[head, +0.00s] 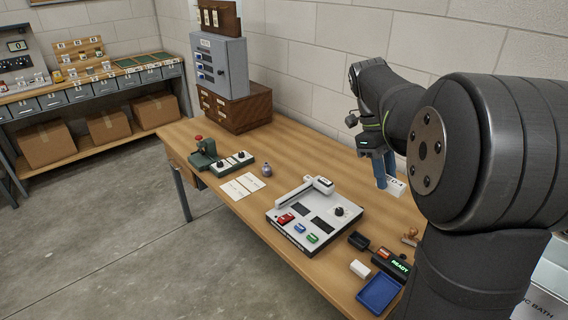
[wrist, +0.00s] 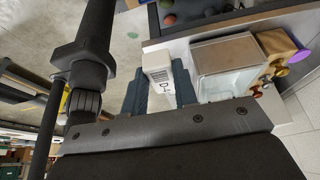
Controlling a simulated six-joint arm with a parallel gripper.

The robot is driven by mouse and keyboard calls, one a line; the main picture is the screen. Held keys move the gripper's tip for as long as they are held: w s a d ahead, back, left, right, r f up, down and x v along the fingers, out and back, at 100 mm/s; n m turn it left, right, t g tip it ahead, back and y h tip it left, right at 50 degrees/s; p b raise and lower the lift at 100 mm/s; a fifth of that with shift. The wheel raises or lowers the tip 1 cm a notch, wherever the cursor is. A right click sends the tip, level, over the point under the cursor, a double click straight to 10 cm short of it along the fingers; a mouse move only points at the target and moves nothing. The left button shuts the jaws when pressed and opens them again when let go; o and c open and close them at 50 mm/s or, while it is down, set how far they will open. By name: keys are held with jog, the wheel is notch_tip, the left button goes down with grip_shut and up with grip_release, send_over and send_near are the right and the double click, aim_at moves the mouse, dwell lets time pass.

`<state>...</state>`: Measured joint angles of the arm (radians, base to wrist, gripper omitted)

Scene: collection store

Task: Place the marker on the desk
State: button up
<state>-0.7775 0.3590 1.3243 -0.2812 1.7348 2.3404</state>
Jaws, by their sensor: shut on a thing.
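My gripper (head: 384,170) is over the far right part of the wooden desk (head: 310,150), beyond the white device. Its blue fingers are shut on a white block-shaped marker (head: 396,188) with dark lettering. The marker also shows in the wrist view (wrist: 157,68), between the two dark blue fingertips (wrist: 158,94), with its lettered face in sight. In the head view the marker hangs below the fingers. I cannot tell its exact height over the desk. My own arm covers the desk's right end.
A white device with a hinged arm (head: 290,222) stands mid-desk. Nearer are a blue tray (head: 379,293), a white block (head: 360,268) and a READY display (head: 392,264). A green press (head: 204,154) and grey cabinet (head: 222,65) stand farther left. Bare wood lies behind the device.

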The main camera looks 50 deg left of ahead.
notch_tip(320, 180, down, 25)
send_over(325, 265)
jog(key=a, duration=0.2)
jog(key=f, duration=0.7)
jog(key=shift+w+d+f, duration=0.1)
jog(key=shift+d, duration=0.15)
jog(key=shift+f, duration=2)
jog(key=shift+f, duration=0.1)
jog(key=o, duration=1)
jog(key=shift+o, duration=0.2)
jog(key=v, duration=1.2)
